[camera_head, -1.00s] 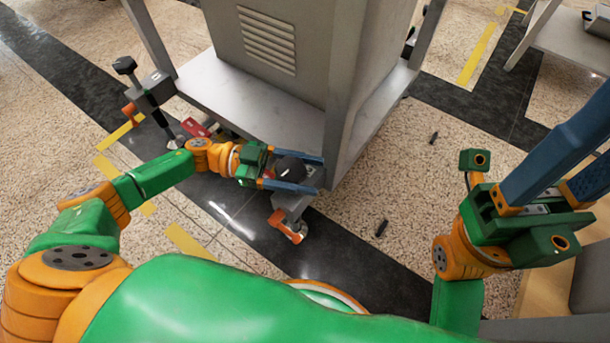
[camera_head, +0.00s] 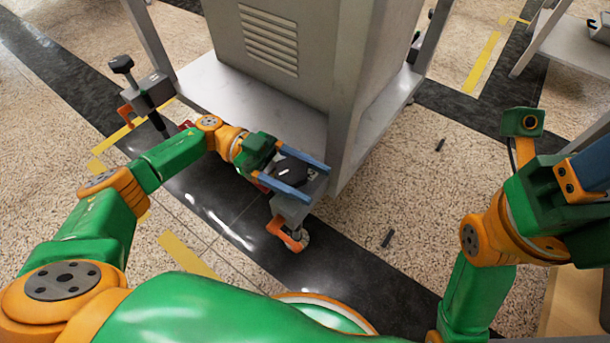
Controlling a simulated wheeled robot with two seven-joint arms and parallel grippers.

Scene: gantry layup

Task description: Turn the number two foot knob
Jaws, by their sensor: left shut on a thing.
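A black round foot knob (camera_head: 292,168) with a small light mark on top sits at the near corner of the machine's base. My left gripper (camera_head: 314,185) is shut around it, one blue finger along its far side and one along its near side. Below the knob a grey bracket (camera_head: 291,210) and an orange lever (camera_head: 286,235) show by a foot on the floor. My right gripper (camera_head: 592,175) is at the right edge with its fingers largely cut off. No number on the knob is readable.
The grey machine cabinet (camera_head: 291,50) stands on a frame with a pale shelf (camera_head: 220,95). Another foot with a black knob (camera_head: 121,64) stands at its left corner. Small dark pieces (camera_head: 388,238) lie on the speckled floor. A table (camera_head: 575,40) is at the upper right.

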